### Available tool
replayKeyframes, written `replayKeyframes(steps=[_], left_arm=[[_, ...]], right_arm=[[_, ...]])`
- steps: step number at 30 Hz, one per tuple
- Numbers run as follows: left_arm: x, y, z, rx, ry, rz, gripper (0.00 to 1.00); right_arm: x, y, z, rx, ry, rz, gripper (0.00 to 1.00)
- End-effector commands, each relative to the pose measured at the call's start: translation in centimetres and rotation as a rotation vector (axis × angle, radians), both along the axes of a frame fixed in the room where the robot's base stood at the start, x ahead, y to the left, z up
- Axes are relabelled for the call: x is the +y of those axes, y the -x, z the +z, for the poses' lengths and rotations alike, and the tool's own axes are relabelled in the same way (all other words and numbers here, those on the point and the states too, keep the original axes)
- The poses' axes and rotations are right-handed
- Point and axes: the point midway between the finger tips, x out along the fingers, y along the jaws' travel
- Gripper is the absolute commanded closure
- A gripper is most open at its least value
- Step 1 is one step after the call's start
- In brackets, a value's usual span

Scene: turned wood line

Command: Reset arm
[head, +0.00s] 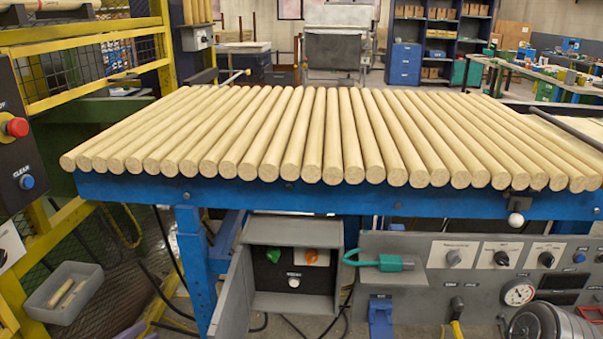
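A short dark lever with a white ball knob (515,220) hangs at the front edge of the blue rail, right of the middle. A long dark bar (545,118) runs slantwise over the right end of the row of wooden rods. I cannot tell whether the lever and the bar are joined. Light round wooden rods (310,130) lie side by side on the blue line frame (330,200). I make out neither of my grippers in the head view.
Below the frame are an open grey control box (293,292) with green and orange buttons, and a grey panel (420,305) with dials and a gauge (519,293). A teal-handled item (390,263) sits there. A grey bin (65,292) with offcuts stands left, by yellow fencing (85,40).

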Motion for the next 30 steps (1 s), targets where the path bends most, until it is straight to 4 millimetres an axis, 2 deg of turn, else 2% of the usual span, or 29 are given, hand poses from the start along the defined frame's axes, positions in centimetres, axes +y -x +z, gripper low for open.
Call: replayKeyframes(steps=[4, 7, 8, 9, 11, 12, 14, 15, 18, 21, 24, 27, 30], left_arm=[[0.2, -2.0, -4.5, 0.156, 0.091, 0.216, 0.66], [-2.2, -2.4, -9.6, 0.35, 0.176, 0.343, 0.66], [-3.5, -2.2, -11.3, 0.422, 0.202, 0.372, 0.66], [-5.5, -1.5, -13.6, 0.525, 0.232, 0.401, 0.66], [-9.1, 0.2, -16.8, 0.686, 0.268, 0.429, 0.66], [-11.5, 1.6, -18.5, 0.789, 0.285, 0.44, 0.66], [-15.2, 4.1, -20.7, 0.936, 0.3, 0.444, 0.66], [-17.6, 6.1, -21.9, 1.032, 0.302, 0.441, 0.66], [-23.0, 11.2, -23.7, 1.244, 0.292, 0.428, 0.66], [-26.9, 15.8, -24.3, 1.403, 0.257, 0.412, 0.66], [-29.7, 19.5, -24.4, 1.505, 0.205, 0.393, 0.66], [-31.6, 21.5, -24.2, 1.54, 0.136, 0.352, 0.66], [-33.4, 22.2, -23.9, 1.53, 0.061, 0.28, 0.66]], right_arm=[[0.0, 0.0, 0.0, 0.0, 0.0, 0.0, 0.64], [0.0, 0.0, 0.0, 0.0, 0.0, 0.0, 0.64], [0.0, 0.0, 0.0, 0.0, 0.0, 0.0, 0.64], [0.0, 0.0, 0.0, 0.0, 0.0, 0.0, 0.64], [0.0, 0.0, 0.0, 0.0, 0.0, 0.0, 0.64], [0.0, 0.0, 0.0, 0.0, 0.0, 0.0, 0.64], [0.0, 0.0, 0.0, 0.0, 0.0, 0.0, 0.64], [0.0, 0.0, 0.0, 0.0, 0.0, 0.0, 0.64], [0.0, 0.0, 0.0, 0.0, 0.0, 0.0, 0.64], [0.0, 0.0, 0.0, 0.0, 0.0, 0.0, 0.64], [0.0, 0.0, 0.0, 0.0, 0.0, 0.0, 0.64], [0.0, 0.0, 0.0, 0.0, 0.0, 0.0, 0.64], [0.0, 0.0, 0.0, 0.0, 0.0, 0.0, 0.64]])
